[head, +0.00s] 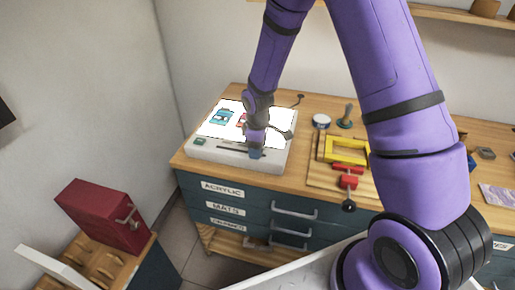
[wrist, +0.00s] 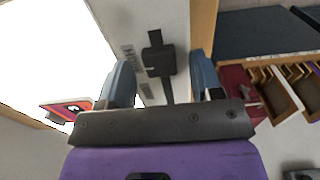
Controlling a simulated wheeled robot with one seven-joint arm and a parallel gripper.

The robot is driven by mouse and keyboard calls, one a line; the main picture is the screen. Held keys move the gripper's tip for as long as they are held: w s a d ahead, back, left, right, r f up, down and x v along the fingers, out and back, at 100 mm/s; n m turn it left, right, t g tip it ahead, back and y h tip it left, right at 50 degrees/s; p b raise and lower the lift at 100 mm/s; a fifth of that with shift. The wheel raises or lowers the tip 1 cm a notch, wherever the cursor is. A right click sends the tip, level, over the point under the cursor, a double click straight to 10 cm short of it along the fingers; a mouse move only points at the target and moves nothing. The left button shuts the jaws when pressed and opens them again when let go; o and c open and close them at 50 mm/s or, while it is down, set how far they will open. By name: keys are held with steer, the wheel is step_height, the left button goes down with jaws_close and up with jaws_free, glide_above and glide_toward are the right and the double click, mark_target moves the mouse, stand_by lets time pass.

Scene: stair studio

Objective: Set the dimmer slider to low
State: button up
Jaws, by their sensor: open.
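The white light box (head: 240,157) lies on the wooden top of a drawer cabinet, its panel glowing. A dark slider slot (head: 228,148) runs along its front edge. My gripper (head: 256,154) is over the slot's right part and hides the knob there. In the wrist view the dark dimmer knob (wrist: 158,61) sits on its track between the two blue fingers of my open gripper (wrist: 162,70), with a visible gap on each side. Small grey markings (wrist: 129,56) lie beside the track, too blurred to read. Whether the fingertips touch the box is unclear.
A yellow frame (head: 345,149) and a red clamp (head: 348,178) lie to the right. A red box (head: 103,215) stands lower left. Labelled drawers with handles (head: 295,211) are below the top.

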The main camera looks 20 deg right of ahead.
mark_target(223, 147)
steer(key=shift+f, duration=0.3)
jaws_close()
steer(key=w+a, duration=0.2)
steer(key=a, duration=0.1)
steer(key=w+a, duration=0.5)
steer(key=a, duration=0.2)
steer(key=shift+w+r, duration=0.1)
steer(key=shift+w, duration=0.05)
jaws_free()
steer(key=shift+a, duration=0.1)
step_height(223, 147, up, 11)
stand_by(0.4)
